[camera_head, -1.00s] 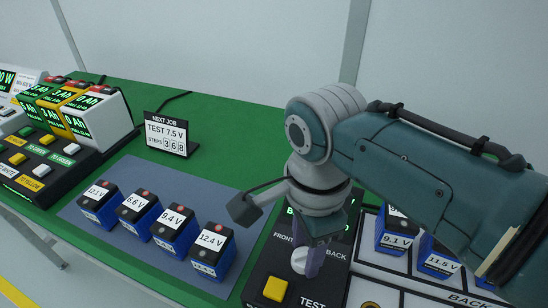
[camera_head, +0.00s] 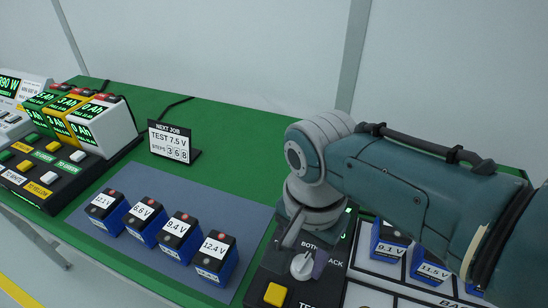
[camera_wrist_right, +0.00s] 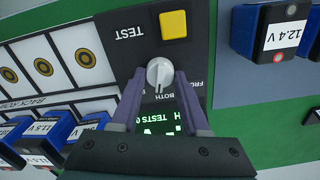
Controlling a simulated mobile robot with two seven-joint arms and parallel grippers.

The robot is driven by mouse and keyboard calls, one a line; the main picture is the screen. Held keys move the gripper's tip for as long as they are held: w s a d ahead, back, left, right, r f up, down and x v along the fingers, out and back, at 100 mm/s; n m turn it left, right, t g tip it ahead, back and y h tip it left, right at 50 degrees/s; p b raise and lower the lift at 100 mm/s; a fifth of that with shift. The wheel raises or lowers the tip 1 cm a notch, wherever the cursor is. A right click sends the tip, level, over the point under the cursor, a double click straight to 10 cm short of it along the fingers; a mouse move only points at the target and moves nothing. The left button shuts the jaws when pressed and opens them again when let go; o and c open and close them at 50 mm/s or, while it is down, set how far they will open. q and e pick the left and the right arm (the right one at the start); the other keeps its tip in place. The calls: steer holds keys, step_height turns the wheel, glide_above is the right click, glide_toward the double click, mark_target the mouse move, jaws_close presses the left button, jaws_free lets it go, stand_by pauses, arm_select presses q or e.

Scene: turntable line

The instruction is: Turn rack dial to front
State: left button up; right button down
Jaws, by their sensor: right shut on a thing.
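The rack dial (camera_head: 302,266) is a round, light grey knob on a black panel (camera_head: 330,285). FRONT, BOTH and BACK labels lie around it. In the right wrist view the dial (camera_wrist_right: 159,74) shows a pale mark pointing towards BOTH. My right gripper (camera_wrist_right: 160,77) is shut on the dial, with one purple finger on each side. In the head view my right gripper (camera_head: 305,262) comes down over the dial and its wrist hides part of the panel, including the FRONT label. My left gripper is in no view.
A yellow button (camera_head: 275,294) sits beside the dial, marked TEST. Several blue batteries stand on a grey mat (camera_head: 160,185) to the left. More batteries stand in a white rack (camera_head: 375,268) to the right, beneath my right arm. A job sign (camera_head: 174,141) stands behind.

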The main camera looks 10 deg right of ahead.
steer(key=n+p, duration=0.1)
steer(key=n, duration=0.5)
steer(key=shift+n, duration=0.3)
steer(key=n, duration=0.4)
steer(key=shift+n, duration=1.1)
steer(key=shift+c, duration=2)
jaws_free()
steer(key=shift+p, duration=0.3)
